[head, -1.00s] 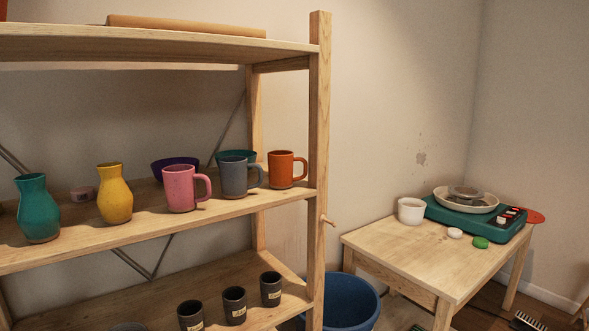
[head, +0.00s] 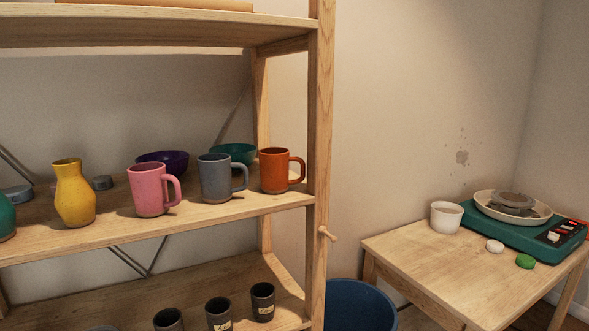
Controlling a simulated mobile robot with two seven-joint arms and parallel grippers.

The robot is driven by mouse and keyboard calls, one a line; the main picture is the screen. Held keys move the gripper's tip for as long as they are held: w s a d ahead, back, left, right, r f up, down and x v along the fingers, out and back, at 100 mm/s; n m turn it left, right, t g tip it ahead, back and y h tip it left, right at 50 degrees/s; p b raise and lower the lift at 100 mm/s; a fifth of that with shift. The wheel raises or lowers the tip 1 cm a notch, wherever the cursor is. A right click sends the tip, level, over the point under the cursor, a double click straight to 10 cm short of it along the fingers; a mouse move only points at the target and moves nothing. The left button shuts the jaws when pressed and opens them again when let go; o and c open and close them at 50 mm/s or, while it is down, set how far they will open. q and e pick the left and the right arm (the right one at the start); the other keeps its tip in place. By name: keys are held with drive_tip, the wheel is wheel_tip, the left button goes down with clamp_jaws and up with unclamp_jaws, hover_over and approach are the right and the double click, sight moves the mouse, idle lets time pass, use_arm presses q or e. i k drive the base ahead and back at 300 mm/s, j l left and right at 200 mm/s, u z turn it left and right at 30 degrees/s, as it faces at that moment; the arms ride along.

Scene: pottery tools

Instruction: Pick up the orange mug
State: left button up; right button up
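The orange mug (head: 274,171) stands upright at the right end of the middle shelf (head: 240,211), close to the shelf's front right post. Its handle points right. A grey-blue mug (head: 214,178) stands just left of it, with its handle toward the orange mug. A pink mug (head: 148,190) stands further left. Neither of my grippers shows in the head view.
A yellow vase (head: 74,194), a purple bowl (head: 164,162) and a teal bowl (head: 234,153) share the shelf. The wooden post (head: 321,130) rises right of the orange mug. Dark cups (head: 263,303) stand below. A table (head: 440,268) with a pottery wheel and a blue bin (head: 358,305) are at right.

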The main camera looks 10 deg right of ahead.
sight(274, 162)
drive_tip(key=i+l, duration=0.15)
drive_tip(key=l, duration=0.25)
drive_tip(key=i+l, duration=0.15)
drive_tip(key=l, duration=0.25)
drive_tip(key=i+l, duration=0.15)
drive_tip(key=l, duration=0.2)
